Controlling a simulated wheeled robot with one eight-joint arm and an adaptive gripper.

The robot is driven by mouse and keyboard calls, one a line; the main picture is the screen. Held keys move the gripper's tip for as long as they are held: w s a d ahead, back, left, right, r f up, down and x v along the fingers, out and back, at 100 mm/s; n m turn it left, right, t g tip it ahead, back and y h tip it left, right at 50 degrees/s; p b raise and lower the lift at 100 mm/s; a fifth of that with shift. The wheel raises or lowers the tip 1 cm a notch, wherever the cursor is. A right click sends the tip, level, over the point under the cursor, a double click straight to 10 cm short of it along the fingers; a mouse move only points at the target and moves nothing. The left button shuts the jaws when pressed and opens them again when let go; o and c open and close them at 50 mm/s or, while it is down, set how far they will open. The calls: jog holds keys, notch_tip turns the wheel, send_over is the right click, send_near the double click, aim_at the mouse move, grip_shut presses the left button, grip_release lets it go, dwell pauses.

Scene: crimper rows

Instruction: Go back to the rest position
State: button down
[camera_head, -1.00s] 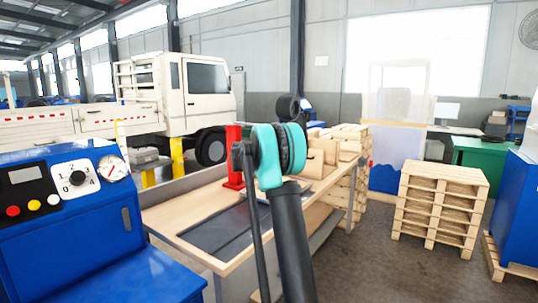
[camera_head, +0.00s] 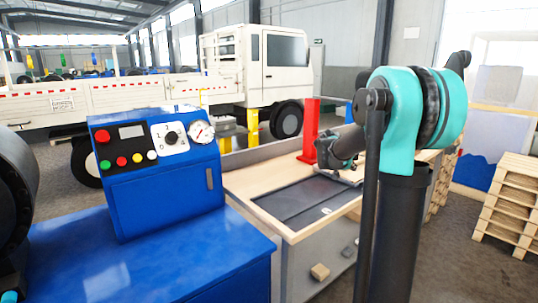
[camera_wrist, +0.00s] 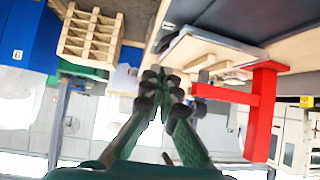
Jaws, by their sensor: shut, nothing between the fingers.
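My gripper (camera_wrist: 163,88) shows in the wrist view with its two dark green fingers drawn together and nothing between them. In the head view the end of my arm (camera_head: 343,150) is a dark shape over the far part of the workbench (camera_head: 240,185), beside a red post (camera_head: 309,132); its fingers are too small to make out there. In the wrist view, which looks upside down, the red post (camera_wrist: 262,110) stands to the right of the fingers, apart from them.
A blue machine (camera_head: 165,190) with buttons, dial and gauge stands at left. A dark mat (camera_head: 300,208) lies on the bench. Wooden pallets (camera_head: 508,200) are stacked at right, also in the wrist view (camera_wrist: 90,38). A white truck (camera_head: 265,65) stands behind. Grey floor shows at right.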

jog(key=s+a+f+n+g+y, duration=0.1)
jog(key=s+a+f, duration=0.4)
jog(key=s, duration=0.7)
jog(key=s+a+f+n+g+y, duration=0.1)
jog(key=s+a+f+n+y, duration=0.3)
jog(key=s+f, duration=0.5)
jog(key=s+a+f+n+g+y, duration=0.1)
jog(key=s+a+f+n, duration=0.3)
jog(key=s, duration=1.3)
notch_tip(320, 180, down, 3)
jog(key=shift+s+a+f+n+y, duration=0.1)
jog(key=shift+s+a+n+y, duration=0.15)
jog(key=shift+a+y, duration=0.75)
